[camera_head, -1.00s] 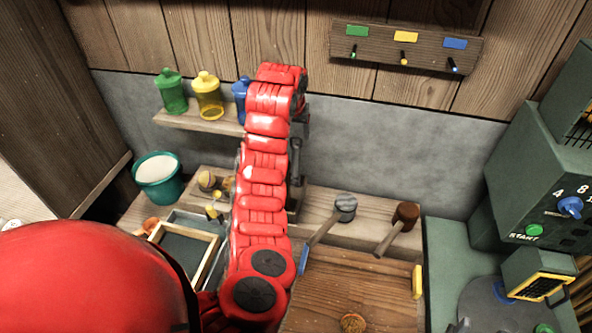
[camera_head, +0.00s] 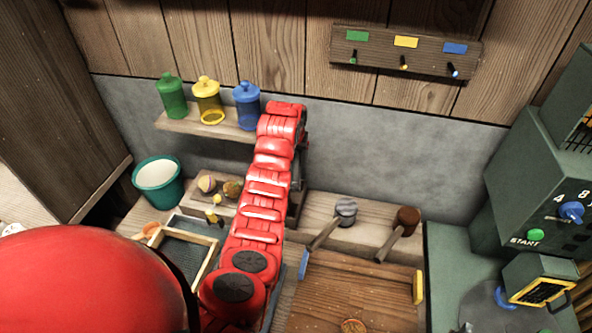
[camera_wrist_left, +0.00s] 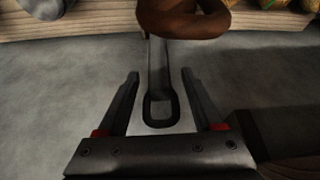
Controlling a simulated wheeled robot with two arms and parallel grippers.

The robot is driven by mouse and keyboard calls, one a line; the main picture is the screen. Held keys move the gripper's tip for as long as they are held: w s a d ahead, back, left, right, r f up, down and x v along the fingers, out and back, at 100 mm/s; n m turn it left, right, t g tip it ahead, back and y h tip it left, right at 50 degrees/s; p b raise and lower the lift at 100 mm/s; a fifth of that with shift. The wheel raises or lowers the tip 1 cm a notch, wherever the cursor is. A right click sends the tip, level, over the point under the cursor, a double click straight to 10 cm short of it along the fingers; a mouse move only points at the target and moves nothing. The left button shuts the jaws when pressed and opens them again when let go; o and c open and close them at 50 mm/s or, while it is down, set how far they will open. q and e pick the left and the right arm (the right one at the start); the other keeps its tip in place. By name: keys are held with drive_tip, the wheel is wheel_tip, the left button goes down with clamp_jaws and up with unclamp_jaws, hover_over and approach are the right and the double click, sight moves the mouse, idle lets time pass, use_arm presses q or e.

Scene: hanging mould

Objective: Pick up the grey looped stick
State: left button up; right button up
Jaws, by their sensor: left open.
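The grey looped stick (camera_wrist_left: 161,112) shows in the left wrist view as a dark grey stem ending in a rounded loop. Its other end runs up behind a brown rounded thing (camera_wrist_left: 183,20). My left gripper (camera_wrist_left: 160,73) is open, with one finger on each side of the stick. I see a gap between the loop and both fingers, and the jaws hold nothing. In the head view my left arm reaches toward the grey wall and hides most of the gripper; I cannot make out the stick there. My right gripper is not in view.
Green (camera_head: 172,96), yellow (camera_head: 208,101) and blue (camera_head: 247,104) bottles stand on a shelf left of my arm. A grey-headed mallet (camera_head: 345,208) and a brown-headed mallet (camera_head: 407,217) rest right of it. A teal bucket (camera_head: 158,181) stands left; a green machine (camera_head: 545,180) stands right.

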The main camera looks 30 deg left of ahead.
use_arm(q)
drive_tip(key=shift+x, duration=1.05)
drive_tip(key=shift+c, duration=0.3)
clamp_jaws()
